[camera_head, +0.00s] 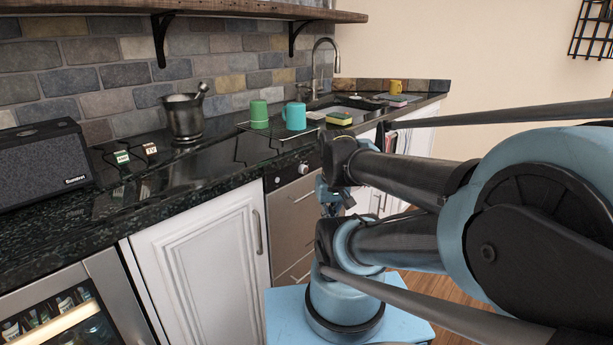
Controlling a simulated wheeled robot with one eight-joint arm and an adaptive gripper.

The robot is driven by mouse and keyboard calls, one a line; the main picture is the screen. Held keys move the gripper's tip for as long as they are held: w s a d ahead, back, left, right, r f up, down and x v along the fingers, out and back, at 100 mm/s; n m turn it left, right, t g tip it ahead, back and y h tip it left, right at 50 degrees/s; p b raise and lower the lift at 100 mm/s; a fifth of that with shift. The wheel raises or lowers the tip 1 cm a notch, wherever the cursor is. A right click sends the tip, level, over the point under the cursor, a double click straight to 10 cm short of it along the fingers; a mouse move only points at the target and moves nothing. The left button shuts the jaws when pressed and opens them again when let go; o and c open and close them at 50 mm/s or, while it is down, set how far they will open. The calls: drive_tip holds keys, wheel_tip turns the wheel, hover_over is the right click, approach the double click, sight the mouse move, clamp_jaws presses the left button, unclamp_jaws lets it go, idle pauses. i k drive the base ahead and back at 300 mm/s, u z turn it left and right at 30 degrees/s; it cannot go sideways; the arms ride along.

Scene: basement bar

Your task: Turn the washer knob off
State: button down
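The washer (293,220) is a beige-grey front panel under the dark counter, right of a white cabinet door. A small round light knob (303,168) sits on its dark upper strip. The knob is too small for me to read its setting. My gripper (331,207) is in front of the washer's right side, below and to the right of the knob and apart from it in the picture. It is small and partly covered by my arm, so I cannot see whether its fingers are open. My arm also hides the washer's right edge.
The dark counter (180,205) overhangs the washer. On it stand a drying rack with a green cup (259,114) and a teal mug (295,116), a metal mortar (184,117) and a speaker (42,163). The white cabinet door (207,258) is left of the washer.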

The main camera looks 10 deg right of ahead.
sight(303, 169)
drive_tip(key=z, duration=1.55)
drive_tip(key=k, duration=1.15)
drive_tip(key=u, duration=1.05)
